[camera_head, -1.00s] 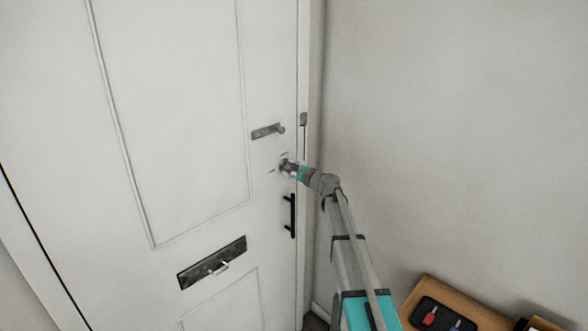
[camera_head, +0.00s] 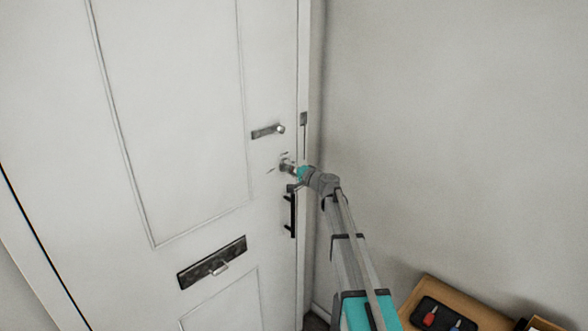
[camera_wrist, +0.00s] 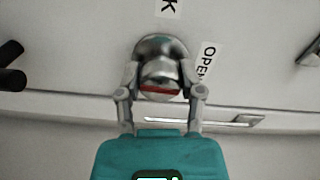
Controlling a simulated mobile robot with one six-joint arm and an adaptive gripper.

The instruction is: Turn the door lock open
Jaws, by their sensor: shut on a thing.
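The white door (camera_head: 180,110) fills the left and middle of the head view. Its lock is a round silver knob with a red line on its face; it shows clearly in the wrist view (camera_wrist: 160,76). In the head view the lock (camera_head: 285,164) is mostly hidden by my gripper. A label reading "OPEN" (camera_wrist: 207,62) is right of the knob, and a partly cut label ending in "K" (camera_wrist: 169,7) is above it. My gripper (camera_wrist: 160,92) is shut on the knob, one finger on each side, the red line running across between them.
A letter slot (camera_head: 212,263) is lower left. The wall (camera_head: 450,130) is close on the right. A wooden table (camera_head: 420,295) with a black tray (camera_head: 443,314) stands lower right.

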